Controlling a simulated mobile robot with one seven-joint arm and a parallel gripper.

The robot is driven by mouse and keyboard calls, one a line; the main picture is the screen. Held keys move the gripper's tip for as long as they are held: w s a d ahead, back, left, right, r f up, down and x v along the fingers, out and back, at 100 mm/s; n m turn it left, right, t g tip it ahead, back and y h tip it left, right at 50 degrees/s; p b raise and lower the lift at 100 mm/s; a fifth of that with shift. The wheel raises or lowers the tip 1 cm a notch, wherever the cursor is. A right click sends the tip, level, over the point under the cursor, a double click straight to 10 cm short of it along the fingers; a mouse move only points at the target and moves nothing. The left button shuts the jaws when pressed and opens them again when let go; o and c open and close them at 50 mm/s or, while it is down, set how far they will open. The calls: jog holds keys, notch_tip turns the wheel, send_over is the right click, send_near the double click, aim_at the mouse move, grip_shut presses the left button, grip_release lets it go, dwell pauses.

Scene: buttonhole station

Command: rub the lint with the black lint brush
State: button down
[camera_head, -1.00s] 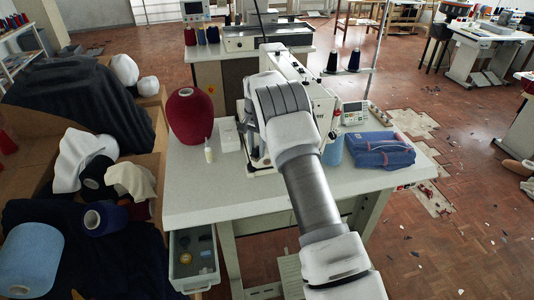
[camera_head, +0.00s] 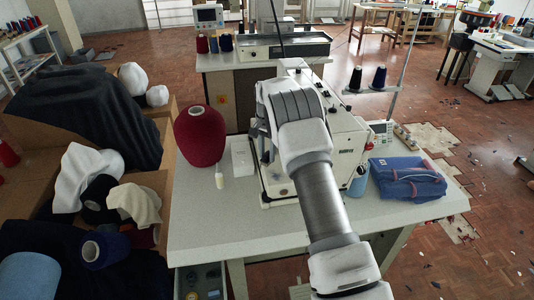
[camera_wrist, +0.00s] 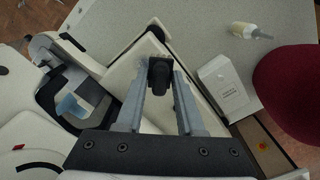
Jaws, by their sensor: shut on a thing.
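The black lint brush (camera_wrist: 160,76) is between the two grey fingers of my gripper (camera_wrist: 161,88) in the wrist view. The fingers are shut on it, and its head and pale bristle edge point away from me, over the pale bed of the sewing machine (camera_wrist: 122,75). A patch of grey fuzz, which looks like the lint (camera_wrist: 147,60), shows by the brush head. I cannot tell whether the bristles touch it. In the head view my arm hides the gripper, brush and lint in front of the sewing machine (camera_head: 346,150).
A dark red yarn cone (camera_head: 200,137), a small white bottle (camera_head: 219,178) and a white box (camera_head: 242,157) stand left of the machine. A folded blue garment (camera_head: 406,178) lies to the right. The table's front (camera_head: 240,228) is clear. Boxes of fabric stand left.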

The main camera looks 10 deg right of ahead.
jog(key=shift+w, duration=0.35)
jog(key=shift+f+b, duration=1.45)
jog(key=shift+f, duration=1.5)
jog(key=shift+f+b, duration=0.7)
jog(key=shift+f, duration=0.35)
jog(key=shift+d, duration=0.15)
